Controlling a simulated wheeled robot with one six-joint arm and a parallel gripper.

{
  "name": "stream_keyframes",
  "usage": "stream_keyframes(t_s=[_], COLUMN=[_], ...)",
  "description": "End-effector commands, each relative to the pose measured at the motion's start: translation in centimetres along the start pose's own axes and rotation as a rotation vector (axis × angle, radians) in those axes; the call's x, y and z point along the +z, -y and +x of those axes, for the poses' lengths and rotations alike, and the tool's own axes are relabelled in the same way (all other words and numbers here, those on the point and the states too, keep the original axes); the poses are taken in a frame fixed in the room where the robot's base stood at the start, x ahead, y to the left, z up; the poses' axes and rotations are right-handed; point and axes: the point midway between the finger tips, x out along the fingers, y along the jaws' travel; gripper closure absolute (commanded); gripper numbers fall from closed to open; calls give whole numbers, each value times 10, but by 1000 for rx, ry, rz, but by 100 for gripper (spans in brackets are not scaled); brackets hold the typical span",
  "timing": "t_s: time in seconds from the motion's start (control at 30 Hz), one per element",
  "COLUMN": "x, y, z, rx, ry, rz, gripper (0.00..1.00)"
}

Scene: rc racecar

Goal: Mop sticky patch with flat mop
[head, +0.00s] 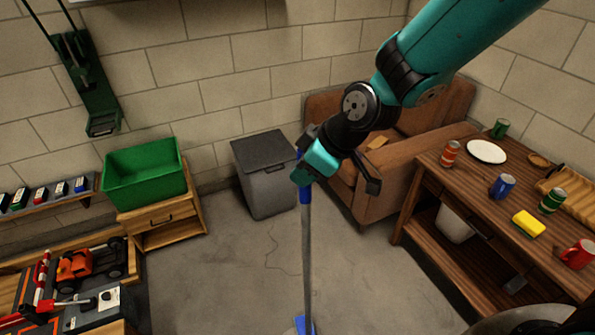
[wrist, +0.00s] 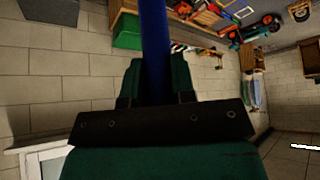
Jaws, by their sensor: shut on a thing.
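The flat mop has a blue grip (head: 306,192), a grey pole (head: 307,255) and a blue head (head: 303,325) cut off by the bottom edge of the head view. My gripper (head: 305,172) is shut on the blue grip near its top, and the pole hangs nearly upright below it. In the wrist view the blue handle (wrist: 155,45) runs up between the two fingers of my gripper (wrist: 157,85). I cannot make out a clear sticky patch; only a thin, dark curved line (head: 272,258) shows on the floor left of the pole.
A grey lidded bin (head: 268,185) stands by the back wall, with a brown armchair (head: 345,185) to its right. A wooden table (head: 470,190) with cans and mugs is at right. A green crate (head: 145,180) sits on a small cabinet at left. The middle floor is clear.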

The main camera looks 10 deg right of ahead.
Motion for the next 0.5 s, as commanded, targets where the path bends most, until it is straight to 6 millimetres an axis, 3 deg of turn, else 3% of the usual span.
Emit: stream_keyframes(t_s=[0.5], x=[19], y=[-24], z=[-12], rx=[2], ry=[-2], rz=[1], gripper=[100])
